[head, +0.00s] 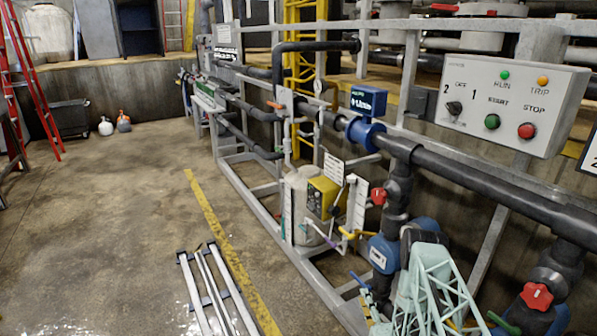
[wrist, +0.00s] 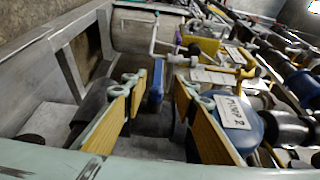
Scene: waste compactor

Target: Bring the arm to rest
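My gripper (wrist: 157,90) shows in the wrist view as two yellow-padded fingers with a clear gap between them. It is open. A blue lever-like handle (wrist: 156,82) appears in line with the gap, beyond or between the fingertips; I cannot tell whether it touches them. A blue pump body labelled "PUMP 2" (wrist: 238,122) is just right of the right finger. In the head view, my pale teal lattice arm is low at the right of centre, beside the pipe skid. A small blue handle (head: 361,283) shows left of it; the fingers are mostly hidden there.
A grey skid frame (head: 262,220) with dark pipes, red-knobbed valves (head: 537,296) and a blue flowmeter (head: 366,133) surrounds the arm. A control panel (head: 512,103) stands above right. Metal rails (head: 215,295) lie on the floor at left.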

